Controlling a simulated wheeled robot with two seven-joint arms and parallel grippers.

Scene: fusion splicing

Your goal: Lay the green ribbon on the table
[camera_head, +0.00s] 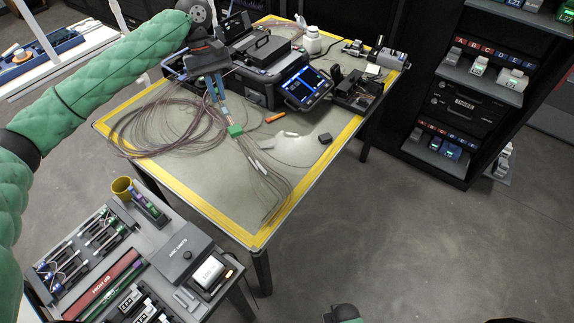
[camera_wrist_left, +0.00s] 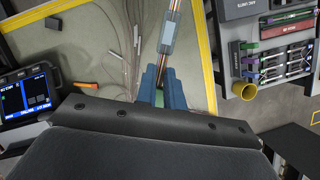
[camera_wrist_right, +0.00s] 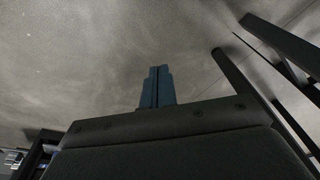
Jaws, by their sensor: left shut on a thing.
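My left gripper (camera_head: 215,93) reaches over the table from the far left, its blue fingers pointing down. In the left wrist view the fingers (camera_wrist_left: 161,72) are shut on the green ribbon (camera_wrist_left: 159,98), which shows as a green patch between them. Thin strands with a pale sleeve (camera_wrist_left: 168,35) run out past the fingertips. In the head view a green piece (camera_head: 235,130) shows below the fingers on the bundle of strands. The table (camera_head: 190,172) has a pale top with a yellow border. My right gripper (camera_wrist_right: 158,86) is shut and empty, over bare floor.
A loose coil of fibres (camera_head: 150,122) covers the table's left part. A splicer with a lit screen (camera_head: 306,86) stands behind. An orange tool (camera_head: 275,117) and a small black block (camera_head: 325,138) lie to the right. The tool cart (camera_head: 160,232) stands at front left. The table's front corner has bare room.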

